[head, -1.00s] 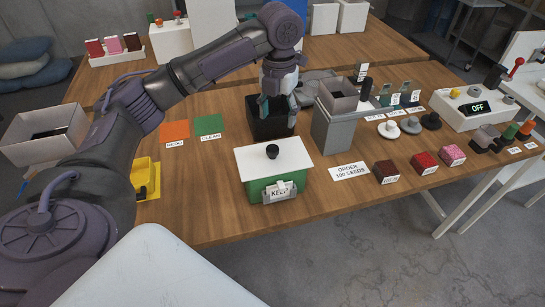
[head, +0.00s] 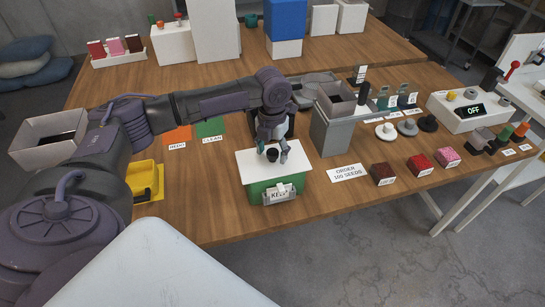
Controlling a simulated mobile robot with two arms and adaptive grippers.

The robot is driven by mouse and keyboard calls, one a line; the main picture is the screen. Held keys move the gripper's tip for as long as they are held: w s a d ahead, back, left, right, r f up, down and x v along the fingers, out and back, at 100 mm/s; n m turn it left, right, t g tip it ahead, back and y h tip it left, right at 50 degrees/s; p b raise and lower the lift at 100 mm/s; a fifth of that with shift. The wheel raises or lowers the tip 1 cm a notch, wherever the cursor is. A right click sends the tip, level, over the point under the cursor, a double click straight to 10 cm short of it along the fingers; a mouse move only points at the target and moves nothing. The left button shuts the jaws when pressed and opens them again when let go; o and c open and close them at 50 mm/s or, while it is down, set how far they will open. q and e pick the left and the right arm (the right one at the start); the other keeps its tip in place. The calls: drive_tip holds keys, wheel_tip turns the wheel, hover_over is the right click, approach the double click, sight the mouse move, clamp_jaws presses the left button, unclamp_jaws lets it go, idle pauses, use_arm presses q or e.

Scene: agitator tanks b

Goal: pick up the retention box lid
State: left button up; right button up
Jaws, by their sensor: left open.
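The retention box (head: 262,190) is green with a "KEEP" tag on its front, and stands near the front edge of the wooden table. Its white lid (head: 293,176) lies flat on top, with a round black knob (head: 271,155) in the middle. My left gripper (head: 272,151) points down over the lid, open, with its fingers on either side of the knob. I cannot tell whether the fingers touch the knob. My right gripper is not in view.
A grey stand with an open tray (head: 340,105) is to the right. An "ORDER 100 SEEDS" card (head: 349,173) and dark red, red and pink blocks (head: 383,173) lie right of the box.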

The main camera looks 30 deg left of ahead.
use_arm(q)
drive_tip(key=shift+f, duration=0.6)
clamp_jaws()
